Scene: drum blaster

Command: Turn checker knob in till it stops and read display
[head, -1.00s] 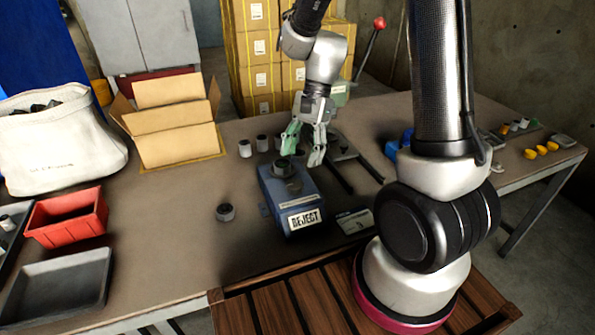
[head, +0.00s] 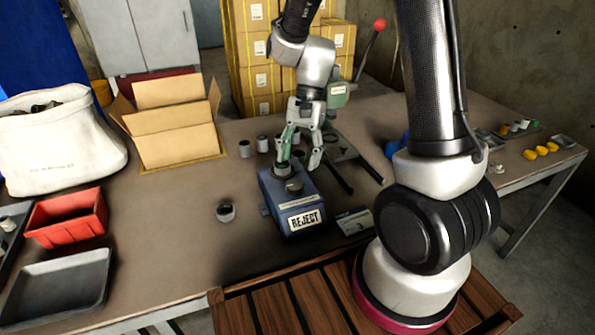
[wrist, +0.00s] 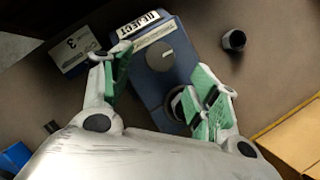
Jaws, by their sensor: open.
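The checker is a blue box (head: 292,205) on the bench, with a plate reading REJECT on its front; the plate also shows in the wrist view (wrist: 140,24). Its round grey knob (wrist: 160,56) has a white mark and sits on top. A dark round part (wrist: 178,104) sits behind the knob, partly hidden by my right finger. My gripper (head: 300,162) is open above the box. In the wrist view its green-padded fingers (wrist: 160,78) are spread on either side of the box, with the knob between and beyond the tips. I see no contact with the knob.
A loose dark cylinder (head: 225,212) stands left of the checker, and a small card device (head: 355,222) stands right. Several cylinders (head: 245,149) and dark rails (head: 336,177) lie behind. An open carton (head: 175,130) and red bin (head: 68,217) are left.

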